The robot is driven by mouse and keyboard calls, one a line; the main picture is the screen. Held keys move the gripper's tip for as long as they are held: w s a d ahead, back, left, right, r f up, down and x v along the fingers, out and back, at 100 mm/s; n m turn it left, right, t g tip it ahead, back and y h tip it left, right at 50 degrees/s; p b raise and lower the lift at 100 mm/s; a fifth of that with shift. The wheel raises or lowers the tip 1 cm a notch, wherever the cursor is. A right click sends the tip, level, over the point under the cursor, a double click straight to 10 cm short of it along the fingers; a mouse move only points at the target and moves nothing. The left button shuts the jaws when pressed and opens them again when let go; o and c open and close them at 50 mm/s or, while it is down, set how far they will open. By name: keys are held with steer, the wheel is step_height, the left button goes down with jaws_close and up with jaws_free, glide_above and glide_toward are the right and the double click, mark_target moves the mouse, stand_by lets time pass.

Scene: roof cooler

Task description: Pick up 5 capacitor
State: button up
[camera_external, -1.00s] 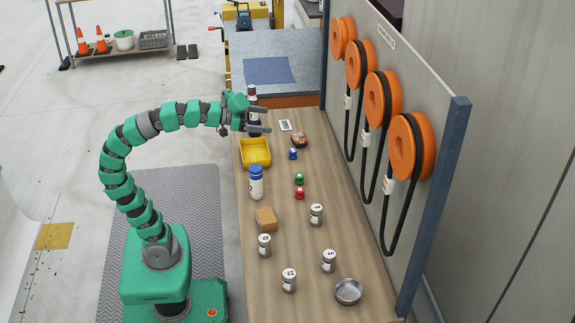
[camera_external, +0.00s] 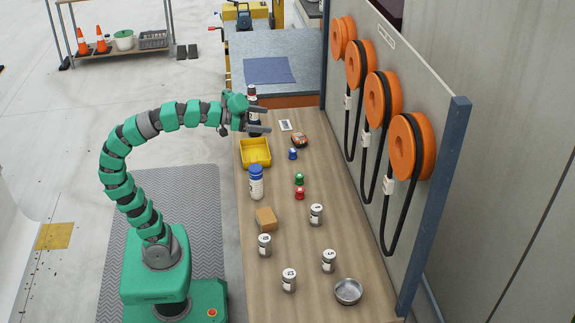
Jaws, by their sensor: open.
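Several silver capacitors with white number labels stand upright on the wooden bench. The one at the right (camera_external: 329,261) has a label that seems to read 5, though it is small. Another stands further back (camera_external: 316,215), one at the left (camera_external: 264,246) and one at the front (camera_external: 289,281); their numbers are hard to read. My gripper (camera_external: 266,120) is open and empty above the far end of the bench, well away from the capacitors, with its fingers pointing right.

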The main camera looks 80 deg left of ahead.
steer(key=c, duration=0.8)
steer(key=shift+o, duration=0.2)
